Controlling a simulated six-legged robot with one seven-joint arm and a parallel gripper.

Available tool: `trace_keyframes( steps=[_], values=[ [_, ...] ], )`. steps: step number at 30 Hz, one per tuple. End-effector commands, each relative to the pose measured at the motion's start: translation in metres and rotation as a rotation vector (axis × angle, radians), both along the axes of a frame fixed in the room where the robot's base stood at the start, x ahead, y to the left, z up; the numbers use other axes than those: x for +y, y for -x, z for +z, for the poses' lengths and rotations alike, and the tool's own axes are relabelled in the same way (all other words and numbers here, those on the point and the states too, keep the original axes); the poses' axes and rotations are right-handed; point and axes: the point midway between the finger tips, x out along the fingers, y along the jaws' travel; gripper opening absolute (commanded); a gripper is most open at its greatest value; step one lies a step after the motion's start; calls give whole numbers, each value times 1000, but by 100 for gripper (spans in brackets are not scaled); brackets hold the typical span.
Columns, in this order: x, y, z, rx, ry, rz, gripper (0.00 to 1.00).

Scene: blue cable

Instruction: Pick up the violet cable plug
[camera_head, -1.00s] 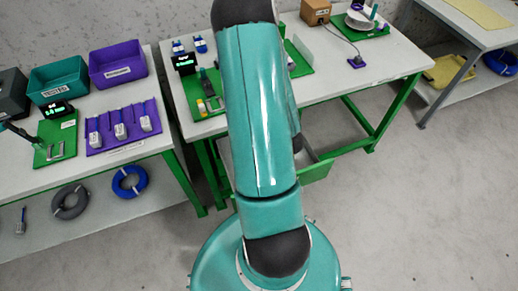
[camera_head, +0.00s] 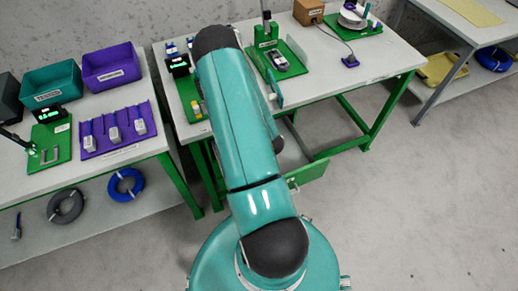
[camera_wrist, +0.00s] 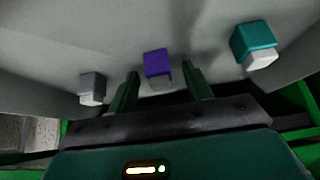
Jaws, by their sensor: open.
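The violet plug (camera_wrist: 158,65) shows in the wrist view, a violet block with a pale grey end, against a light grey surface. My gripper (camera_wrist: 160,72) is open, with one dark green finger on each side of the violet plug. A gap shows on both sides, and I cannot tell how deep the plug sits between the fingers. A grey plug (camera_wrist: 92,88) is to the left and a teal plug (camera_wrist: 255,44) to the right. In the head view my arm hides my gripper, and I cannot make out these three plugs there.
In the head view, the middle workbench (camera_head: 385,62) carries a green board (camera_head: 275,62) and a brown box (camera_head: 308,12). A cable runs from it to a small violet block (camera_head: 350,61). Floor at the right is clear.

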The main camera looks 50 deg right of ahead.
Motion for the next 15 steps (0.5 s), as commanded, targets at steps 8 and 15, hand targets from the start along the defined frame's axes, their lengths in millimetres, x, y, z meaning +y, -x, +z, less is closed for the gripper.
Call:
trace_keyframes(
  steps=[8, 15],
  values=[
    [0, 0, -1, 0, 0, 0, 38],
    [0, 0, 0, 0, 0, 0, 3]
  ],
)
